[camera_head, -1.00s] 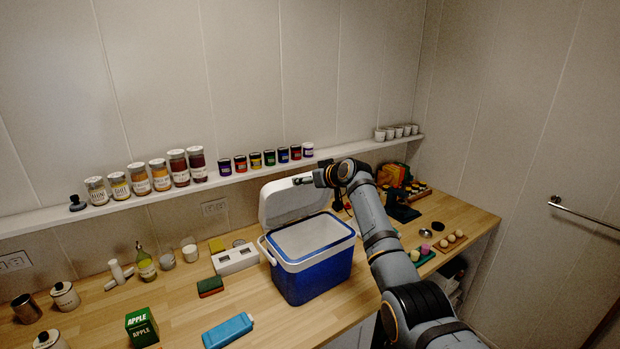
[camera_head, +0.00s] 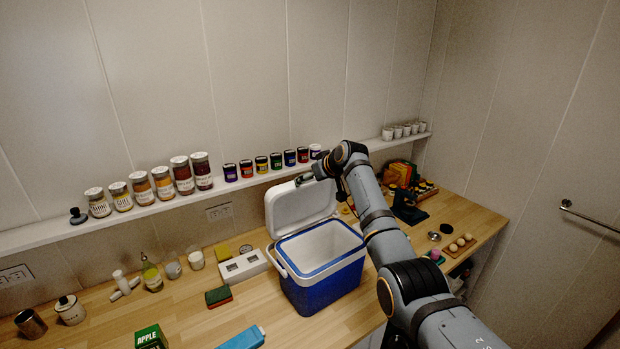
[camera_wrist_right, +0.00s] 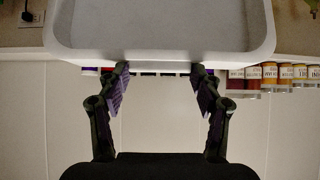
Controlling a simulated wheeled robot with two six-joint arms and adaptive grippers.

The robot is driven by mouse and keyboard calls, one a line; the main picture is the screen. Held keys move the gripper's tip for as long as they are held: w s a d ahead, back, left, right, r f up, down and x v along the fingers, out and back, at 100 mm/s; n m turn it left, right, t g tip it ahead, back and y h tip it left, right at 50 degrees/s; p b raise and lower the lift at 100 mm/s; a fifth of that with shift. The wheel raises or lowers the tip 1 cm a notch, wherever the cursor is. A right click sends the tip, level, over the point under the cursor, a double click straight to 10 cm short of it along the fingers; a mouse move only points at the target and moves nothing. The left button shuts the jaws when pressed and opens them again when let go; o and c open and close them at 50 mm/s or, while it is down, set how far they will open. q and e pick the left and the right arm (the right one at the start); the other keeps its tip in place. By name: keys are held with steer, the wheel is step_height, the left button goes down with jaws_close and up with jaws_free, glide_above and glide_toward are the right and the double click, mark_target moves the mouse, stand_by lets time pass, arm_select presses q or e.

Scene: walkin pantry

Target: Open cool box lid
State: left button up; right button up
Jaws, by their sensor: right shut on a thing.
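The blue and white cool box (camera_head: 325,287) stands on the wooden counter, its white-rimmed inside open and looking empty. Its white lid (camera_head: 297,213) is raised and stands up at the back of the box, near the wall shelf. My right gripper (camera_head: 306,180) is at the lid's upper edge and shut on it. In the right wrist view the lid (camera_wrist_right: 160,25) fills the top, with its edge at the fingertips of my right gripper (camera_wrist_right: 160,72). My left gripper is in neither view.
A shelf (camera_head: 150,206) with jars and small tins runs behind the lid. A white block with grey squares (camera_head: 243,267) and a green and red sponge (camera_head: 218,297) lie left of the box. A dark stand (camera_head: 408,209) and an egg tray (camera_head: 458,246) are at the right.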

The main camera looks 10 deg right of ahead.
steer(key=o, duration=1.7)
steer(key=shift+s, duration=0.2)
steer(key=shift+d, duration=0.1)
steer(key=v, duration=1.2)
steer(key=shift+c, duration=0.5)
